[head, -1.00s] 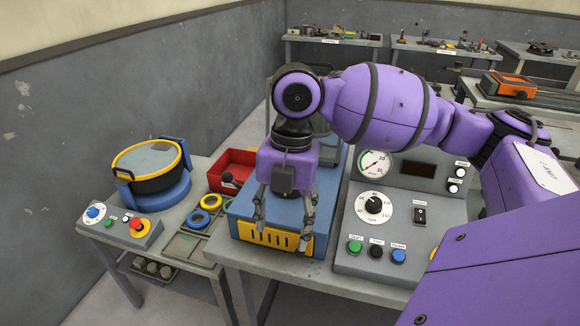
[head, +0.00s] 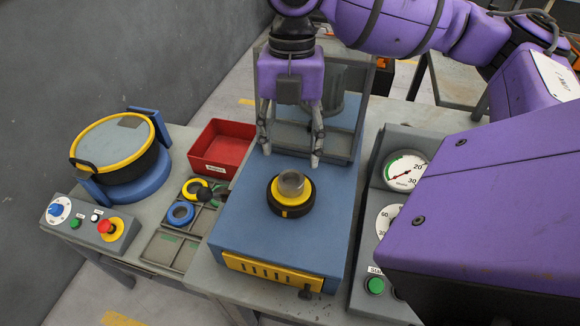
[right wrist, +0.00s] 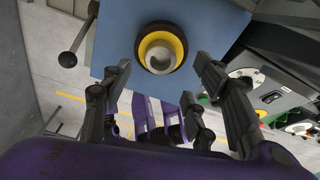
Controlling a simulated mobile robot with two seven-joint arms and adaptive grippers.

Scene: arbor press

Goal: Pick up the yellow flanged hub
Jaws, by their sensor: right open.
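The yellow flanged hub (head: 292,193), with a grey cylinder standing up in its middle, sits in a black ring on the blue press bed (head: 245,230). In the right wrist view the hub (right wrist: 176,48) shows at top centre, yellow flange around a grey cup-like middle. My right gripper (head: 290,157) is open and empty, fingers pointing down, and appears just behind and above the hub in the head view. In the right wrist view its fingers (right wrist: 160,75) are spread on either side below the hub, apart from it. My left gripper is not in view.
A red bin (head: 222,148) and a sectioned tray with a yellow ring (head: 194,187) and a blue ring (head: 180,214) lie left of the press. A round drum (head: 120,150) stands farther left. A gauge panel (head: 390,150) stands at right. The press frame rises behind the gripper.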

